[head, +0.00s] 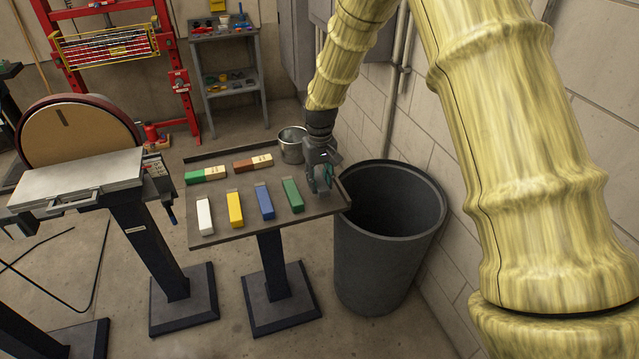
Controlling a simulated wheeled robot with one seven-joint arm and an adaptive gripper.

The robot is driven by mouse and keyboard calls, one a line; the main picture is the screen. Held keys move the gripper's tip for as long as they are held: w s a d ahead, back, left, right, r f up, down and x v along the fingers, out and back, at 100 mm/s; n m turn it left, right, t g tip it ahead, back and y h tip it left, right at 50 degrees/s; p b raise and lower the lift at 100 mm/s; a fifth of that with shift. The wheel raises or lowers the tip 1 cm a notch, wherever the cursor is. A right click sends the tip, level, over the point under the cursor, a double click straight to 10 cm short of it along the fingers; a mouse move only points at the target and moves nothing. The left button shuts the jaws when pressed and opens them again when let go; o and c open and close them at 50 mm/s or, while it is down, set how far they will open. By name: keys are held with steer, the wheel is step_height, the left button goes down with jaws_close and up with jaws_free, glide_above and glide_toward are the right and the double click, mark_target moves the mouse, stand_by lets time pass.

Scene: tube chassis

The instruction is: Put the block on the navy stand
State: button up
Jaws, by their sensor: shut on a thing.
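My gripper (321,182) is at the right end of a small tray-topped stand (237,236), pointing down. It is shut on a small teal-green thing (329,173), probably the block, mostly hidden by the fingers. I cannot tell whether this thing touches the tray top. The stand has a grey-brown top with a raised back rim and a dark, navy-black post (274,262) and foot.
A white bar (205,217), yellow bar (235,210), blue bar (264,202) and green bar (292,195) lie on the tray. Behind them are green-and-cream (206,175) and brown-and-cream (253,163) bars. A dark bin (385,255) stands right, a disc sander (80,137) left.

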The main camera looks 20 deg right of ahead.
mark_target(320, 179)
steer(key=shift+w+d, duration=0.2)
steer(key=shift+w, duration=0.2)
steer(key=shift+f+p, duration=0.8)
steer(key=shift+f, duration=0.9)
steer(key=o, duration=1.1)
step_height(320, 179, up, 12)
steer(key=b, duration=0.3)
steer(key=shift+a, duration=0.1)
